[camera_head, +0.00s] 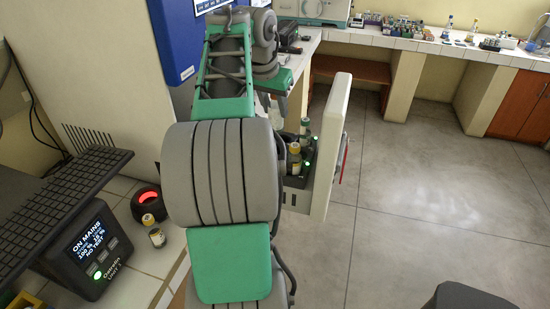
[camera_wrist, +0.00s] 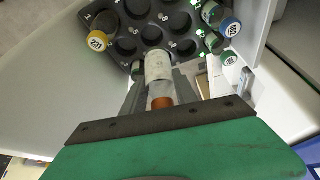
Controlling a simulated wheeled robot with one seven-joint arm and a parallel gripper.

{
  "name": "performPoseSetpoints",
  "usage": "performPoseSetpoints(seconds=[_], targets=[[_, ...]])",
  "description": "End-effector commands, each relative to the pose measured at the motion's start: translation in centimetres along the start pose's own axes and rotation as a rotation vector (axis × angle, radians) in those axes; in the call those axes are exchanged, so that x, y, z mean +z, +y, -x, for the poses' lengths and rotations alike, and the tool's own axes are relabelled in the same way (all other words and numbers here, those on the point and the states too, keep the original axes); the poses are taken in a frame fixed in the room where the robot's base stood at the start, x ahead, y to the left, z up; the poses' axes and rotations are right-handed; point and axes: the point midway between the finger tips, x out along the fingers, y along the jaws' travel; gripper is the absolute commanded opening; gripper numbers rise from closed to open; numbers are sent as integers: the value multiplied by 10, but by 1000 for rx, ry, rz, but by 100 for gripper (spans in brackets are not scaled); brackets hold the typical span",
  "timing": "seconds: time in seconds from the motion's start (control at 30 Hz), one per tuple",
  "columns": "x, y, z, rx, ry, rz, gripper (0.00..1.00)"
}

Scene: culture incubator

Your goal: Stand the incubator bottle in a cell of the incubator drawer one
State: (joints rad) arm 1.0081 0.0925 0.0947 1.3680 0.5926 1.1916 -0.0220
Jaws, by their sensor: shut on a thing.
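My gripper (camera_wrist: 160,92) is shut on the incubator bottle (camera_wrist: 158,66), a pale, clear-looking cylinder with an orange-brown part towards the gripper. The bottle overlaps the near edge of the dark rack of round cells (camera_wrist: 154,36) in the wrist view. I cannot tell whether its far end is inside a cell or above it. Several cells in the rack look empty. In the head view, the drawer (camera_head: 327,150) stands open with its white front panel outward. My arm hides much of the drawer and the gripper's fingertips there.
The rack holds a yellow-capped bottle (camera_wrist: 97,41), a blue-capped bottle (camera_wrist: 229,28) and a green-capped bottle (camera_wrist: 229,60) beside the empty cells. A keyboard (camera_head: 62,195), a display unit (camera_head: 92,250) and a small yellow-capped vial (camera_head: 157,238) are at left. Open floor lies right.

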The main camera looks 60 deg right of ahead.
Motion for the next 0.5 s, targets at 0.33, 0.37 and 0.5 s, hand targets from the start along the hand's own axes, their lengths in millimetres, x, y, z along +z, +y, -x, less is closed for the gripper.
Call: performPoseSetpoints(seconds=[0.33, 0.37, 0.5], targets=[[19, 8, -55, 13, 0, -29, 0], [20, 8, -58, 13, 0, -30, 0], [28, 8, -75, 13, -1, -29, 0]])
